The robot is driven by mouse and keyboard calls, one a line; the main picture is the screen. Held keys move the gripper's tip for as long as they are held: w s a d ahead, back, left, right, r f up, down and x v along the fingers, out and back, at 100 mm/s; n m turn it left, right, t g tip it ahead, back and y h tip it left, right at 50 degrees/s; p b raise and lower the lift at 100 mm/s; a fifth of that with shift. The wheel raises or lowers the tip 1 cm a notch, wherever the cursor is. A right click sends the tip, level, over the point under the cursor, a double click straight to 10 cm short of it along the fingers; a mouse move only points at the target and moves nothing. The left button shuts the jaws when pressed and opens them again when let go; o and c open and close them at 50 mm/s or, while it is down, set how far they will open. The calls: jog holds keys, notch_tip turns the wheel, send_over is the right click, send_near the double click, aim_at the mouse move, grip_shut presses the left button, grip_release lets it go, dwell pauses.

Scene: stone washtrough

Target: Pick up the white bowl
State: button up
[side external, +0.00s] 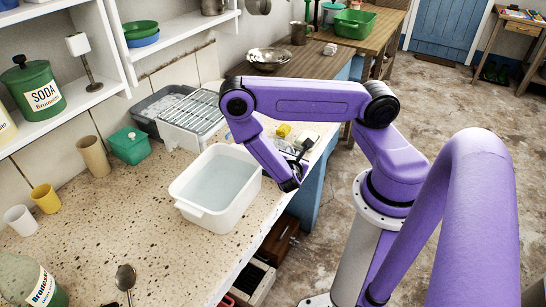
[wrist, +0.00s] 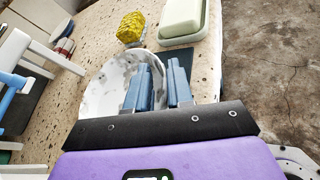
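The white bowl (wrist: 104,90) is round, with a grey mottled inside, and lies on the speckled stone counter in the wrist view. In the side external view it is mostly hidden behind my arm. My gripper (wrist: 158,86) has two blue fingers with a clear gap between them. In the wrist view the left finger overlaps the bowl's right part, and the right finger is by or just beyond its right rim. I cannot tell whether either finger touches the bowl. Nothing is seen gripped.
A yellow sponge (wrist: 131,27) and a soap bar in a pale dish (wrist: 183,20) lie just beyond the bowl. A white tub of water (side external: 214,190) stands beside my gripper, with a wire rack (side external: 190,108) behind. The counter's edge drops to the floor on the right.

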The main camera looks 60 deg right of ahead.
jog(key=shift+w+d+f, duration=0.1)
jog(key=shift+d, duration=0.1)
grip_shut()
